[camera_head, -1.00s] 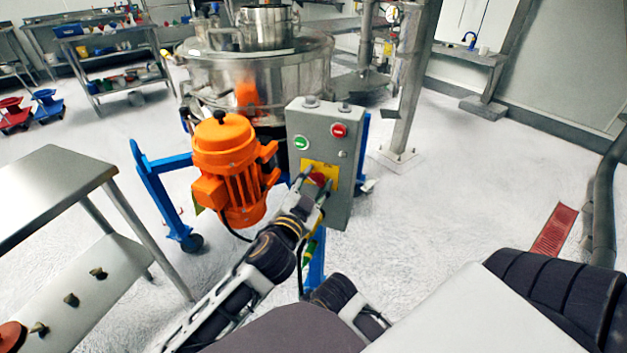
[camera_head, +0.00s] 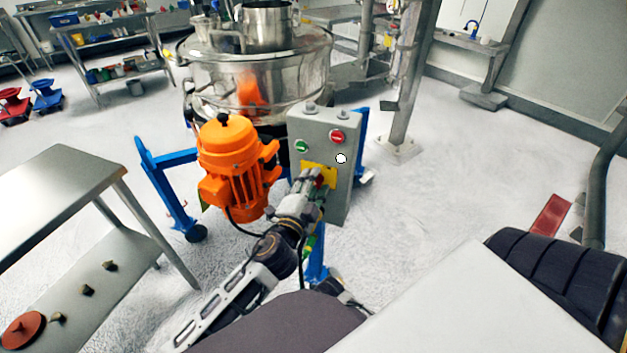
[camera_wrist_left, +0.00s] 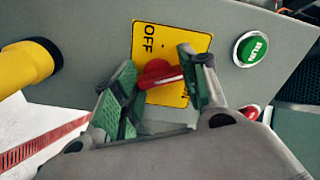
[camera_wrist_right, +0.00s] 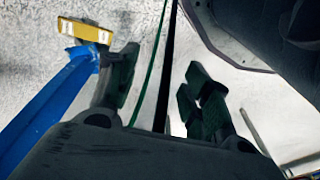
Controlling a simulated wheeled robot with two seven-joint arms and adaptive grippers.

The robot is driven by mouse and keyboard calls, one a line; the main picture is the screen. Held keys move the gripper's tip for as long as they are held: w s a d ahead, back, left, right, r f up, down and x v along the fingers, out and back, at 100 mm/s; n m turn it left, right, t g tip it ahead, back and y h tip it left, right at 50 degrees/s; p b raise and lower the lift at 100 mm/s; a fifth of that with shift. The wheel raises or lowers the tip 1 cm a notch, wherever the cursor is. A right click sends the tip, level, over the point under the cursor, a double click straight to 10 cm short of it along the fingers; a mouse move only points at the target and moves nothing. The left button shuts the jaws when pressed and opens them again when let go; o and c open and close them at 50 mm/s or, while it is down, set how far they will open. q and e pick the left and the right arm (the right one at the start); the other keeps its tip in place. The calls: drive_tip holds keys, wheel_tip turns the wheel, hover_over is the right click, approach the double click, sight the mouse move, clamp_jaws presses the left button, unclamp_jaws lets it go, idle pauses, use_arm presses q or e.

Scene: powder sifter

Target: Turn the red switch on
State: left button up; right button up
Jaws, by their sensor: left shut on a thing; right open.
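The red switch (camera_wrist_left: 158,74) sits on a yellow plate (camera_wrist_left: 172,42) marked OFF, with a second label partly covered. The plate is on the front of a grey control box (camera_head: 337,127), where the switch is mostly hidden in the head view. My left gripper (camera_head: 318,184) is at the plate, its fingers shut on the switch. In the left wrist view the left gripper (camera_wrist_left: 160,88) has one finger on each side of the red knob. A small round lamp (camera_head: 341,158) on the box shows bright white. My right gripper (camera_wrist_right: 158,88) is open and empty.
A green RUN button (camera_wrist_left: 252,48) and a red button (camera_head: 337,137) are on the same box. An orange motor (camera_head: 235,165) stands close left of it, before the steel sifter (camera_head: 260,70). A steel table (camera_head: 70,190) is at left.

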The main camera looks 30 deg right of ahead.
use_arm(q)
drive_tip(key=m+p, duration=0.2)
drive_tip(key=m, duration=0.2)
drive_tip(key=shift+p, duration=0.35)
drive_tip(key=shift+s+m+p, duration=0.1)
drive_tip(key=shift+m+p, duration=0.25)
drive_tip(key=shift+m, duration=0.45)
use_arm(e)
drive_tip(key=s+d+f, duration=0.1)
drive_tip(key=d+f, duration=0.2)
drive_tip(key=f, duration=0.7)
drive_tip(key=shift+s+f+t, duration=0.3)
drive_tip(key=shift+f, duration=0.1)
use_arm(q)
drive_tip(key=o, duration=1)
drive_tip(key=shift+o, duration=0.2)
use_arm(e)
drive_tip(key=shift+d, duration=0.1)
use_arm(q)
drive_tip(key=v, duration=1.2)
